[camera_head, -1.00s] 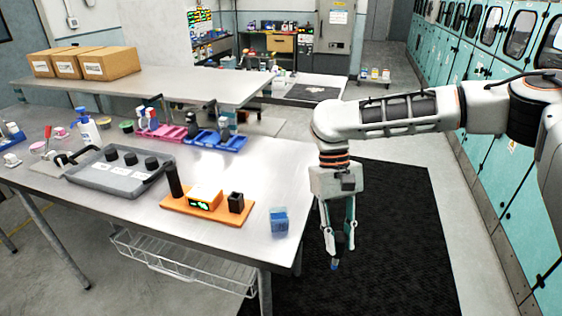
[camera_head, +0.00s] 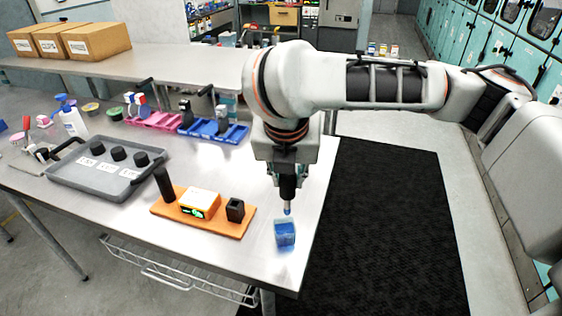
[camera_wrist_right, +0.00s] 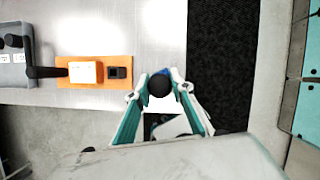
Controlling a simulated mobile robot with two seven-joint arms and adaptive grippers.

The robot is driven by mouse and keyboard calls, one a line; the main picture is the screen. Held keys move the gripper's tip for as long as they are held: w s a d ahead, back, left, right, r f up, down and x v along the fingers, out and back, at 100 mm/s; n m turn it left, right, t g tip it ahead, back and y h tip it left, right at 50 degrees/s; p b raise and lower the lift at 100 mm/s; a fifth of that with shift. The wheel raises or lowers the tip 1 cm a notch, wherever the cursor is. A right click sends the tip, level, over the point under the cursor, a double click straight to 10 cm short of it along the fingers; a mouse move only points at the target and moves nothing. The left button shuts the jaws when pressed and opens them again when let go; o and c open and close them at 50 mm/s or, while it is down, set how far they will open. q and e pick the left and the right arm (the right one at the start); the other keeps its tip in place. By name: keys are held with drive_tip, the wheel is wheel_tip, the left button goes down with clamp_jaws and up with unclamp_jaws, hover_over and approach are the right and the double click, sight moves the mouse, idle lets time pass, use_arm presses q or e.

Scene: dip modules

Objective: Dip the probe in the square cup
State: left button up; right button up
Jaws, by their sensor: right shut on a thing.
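The blue see-through square cup (camera_head: 285,235) stands near the right front corner of the metal table. My right gripper (camera_head: 288,176) points down over it, shut on the dark probe (camera_head: 287,194). The probe hangs upright with its blue tip just above the cup's rim in the head view; the exact gap is hard to tell. In the right wrist view the gripper (camera_wrist_right: 158,88) has its fingers on both sides of the probe's round black top (camera_wrist_right: 159,86). That top hides most of the cup there. My left gripper is not in view.
An orange board (camera_head: 226,224) carries a black post (camera_head: 164,184), a white-topped display box (camera_head: 199,203) and a black square holder (camera_head: 235,209), left of the cup. A grey tray (camera_head: 90,186) lies farther left. Blue bins (camera_head: 232,133) stand behind. The table's right edge is close.

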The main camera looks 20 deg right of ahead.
sight(285, 203)
drive_tip(key=shift+w+a+r+n, duration=0.15)
drive_tip(key=shift+w+r+n, duration=0.2)
drive_tip(key=shift+n, duration=0.15)
drive_tip(key=shift+f, duration=0.2)
drive_tip(key=shift+s+f+y+b, duration=0.1)
drive_tip(key=shift+f+y+b, duration=0.2)
drive_tip(key=shift+f+b, duration=0.5)
drive_tip(key=shift+b, duration=0.2)
drive_tip(key=shift+f+b, duration=0.55)
drive_tip(key=shift+b, duration=0.05)
drive_tip(key=shift+f+b, duration=0.4)
drive_tip(key=shift+b, duration=0.25)
drive_tip(key=shift+f+b, duration=0.5)
drive_tip(key=shift+b, duration=0.15)
drive_tip(key=shift+f, duration=0.4)
drive_tip(key=shift+f+b, duration=0.3)
drive_tip(key=shift+f, duration=1.6)
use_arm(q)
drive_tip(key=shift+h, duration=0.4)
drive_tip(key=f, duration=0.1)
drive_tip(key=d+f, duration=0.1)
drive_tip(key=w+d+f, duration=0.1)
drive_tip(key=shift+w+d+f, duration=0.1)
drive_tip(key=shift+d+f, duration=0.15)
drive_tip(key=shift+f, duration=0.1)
use_arm(e)
drive_tip(key=shift+f, duration=0.2)
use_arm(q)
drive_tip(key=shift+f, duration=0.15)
